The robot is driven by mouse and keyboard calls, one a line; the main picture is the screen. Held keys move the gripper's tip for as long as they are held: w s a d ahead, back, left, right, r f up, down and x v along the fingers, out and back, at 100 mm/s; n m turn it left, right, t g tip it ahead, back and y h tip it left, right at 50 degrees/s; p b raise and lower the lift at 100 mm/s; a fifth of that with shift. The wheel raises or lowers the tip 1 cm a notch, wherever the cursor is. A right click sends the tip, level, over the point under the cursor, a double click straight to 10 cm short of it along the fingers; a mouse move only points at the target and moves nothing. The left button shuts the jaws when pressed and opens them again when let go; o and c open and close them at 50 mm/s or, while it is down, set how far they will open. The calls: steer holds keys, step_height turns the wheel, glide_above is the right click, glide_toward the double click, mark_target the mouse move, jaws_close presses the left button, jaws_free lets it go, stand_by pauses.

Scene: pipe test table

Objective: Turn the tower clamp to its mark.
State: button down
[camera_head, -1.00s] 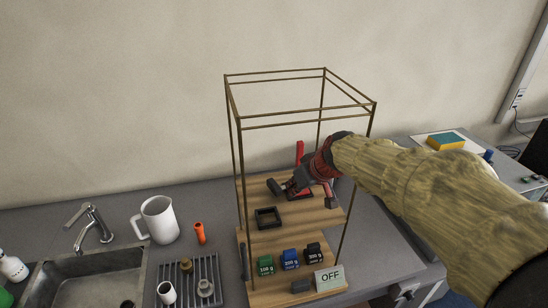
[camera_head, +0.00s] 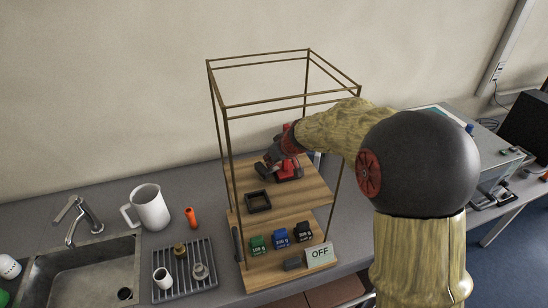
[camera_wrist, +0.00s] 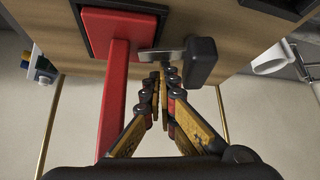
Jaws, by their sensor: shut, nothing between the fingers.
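The tower clamp has a red base (camera_wrist: 104,28) in a dark square frame, with a long red bar (camera_wrist: 115,95). A grey lever (camera_wrist: 158,56) ends in a black handle (camera_wrist: 202,62). I cannot make out the mark.
A thin brass frame (camera_head: 228,140) with upright posts surrounds the shelves and my arm reaches into it. A black square tray (camera_head: 258,201) sits beside the clamp. Green (camera_head: 258,245), blue (camera_head: 280,238) and black (camera_head: 304,232) weights and an OFF sign (camera_head: 320,254) stand on the lower shelf.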

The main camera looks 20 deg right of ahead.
steer(key=shift+w+f, duration=0.25)
steer(key=shift+f, duration=0.05)
steer(key=shift+s, duration=0.1)
